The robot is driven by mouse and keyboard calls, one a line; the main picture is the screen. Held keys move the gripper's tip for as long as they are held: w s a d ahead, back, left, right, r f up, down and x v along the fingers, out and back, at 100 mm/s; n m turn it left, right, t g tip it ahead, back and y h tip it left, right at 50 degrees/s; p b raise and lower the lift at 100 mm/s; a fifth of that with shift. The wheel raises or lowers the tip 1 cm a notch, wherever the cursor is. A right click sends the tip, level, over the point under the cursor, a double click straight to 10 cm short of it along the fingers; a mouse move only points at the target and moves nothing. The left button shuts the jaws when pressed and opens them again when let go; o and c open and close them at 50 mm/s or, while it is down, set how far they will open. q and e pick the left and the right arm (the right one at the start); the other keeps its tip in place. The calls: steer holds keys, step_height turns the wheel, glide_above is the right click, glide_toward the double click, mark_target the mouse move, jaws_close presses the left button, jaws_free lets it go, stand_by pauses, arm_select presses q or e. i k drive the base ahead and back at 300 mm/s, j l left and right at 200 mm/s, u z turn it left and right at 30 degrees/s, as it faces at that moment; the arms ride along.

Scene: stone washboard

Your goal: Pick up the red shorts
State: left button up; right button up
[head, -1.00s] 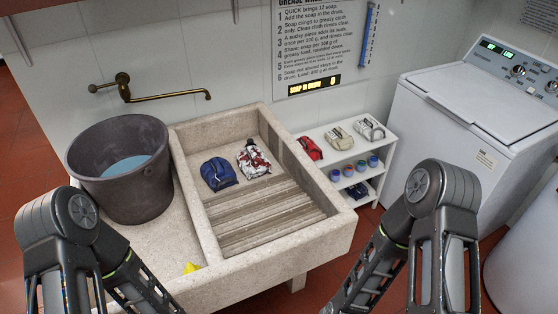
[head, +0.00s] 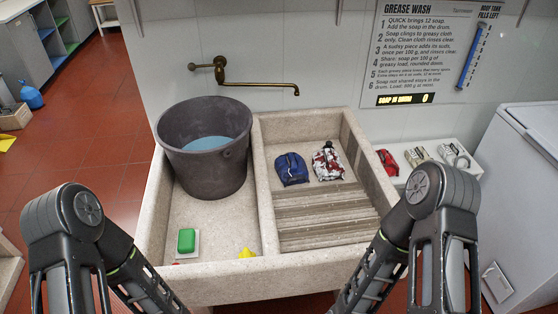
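A red folded cloth (head: 388,162), seemingly the red shorts, lies on top of the white shelf (head: 440,147) to the right of the stone sink. It is the leftmost of the items there. Its lower part is close to my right arm's outline, and I cannot make out its cut. Both my arms show at the lower left and lower right. Their grippers are outside the frame, so nothing shows of what they hold.
The stone washboard sink (head: 262,240) holds a blue cloth (head: 291,169), a red-and-white patterned cloth (head: 328,163), a dark bucket (head: 203,170) of water, green soap (head: 187,240) and a yellow piece (head: 247,253). A white washer (head: 530,200) stands at right.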

mark_target(327, 164)
steer(key=l+u, duration=0.25)
steer(key=u, duration=0.15)
steer(key=l+u, duration=0.3)
steer(key=u, duration=0.15)
steer(key=l+u, duration=0.25)
steer(key=u, duration=0.15)
steer(key=k+l+u, duration=0.1)
steer(key=u, duration=0.3)
steer(key=k+l+u, duration=0.1)
steer(key=l+u, duration=0.3)
steer(key=k+l+u, duration=0.25)
steer(key=k+l, duration=0.4)
steer(key=k+l+u, duration=0.25)
steer(key=k+l, duration=0.4)
steer(key=k, duration=0.05)
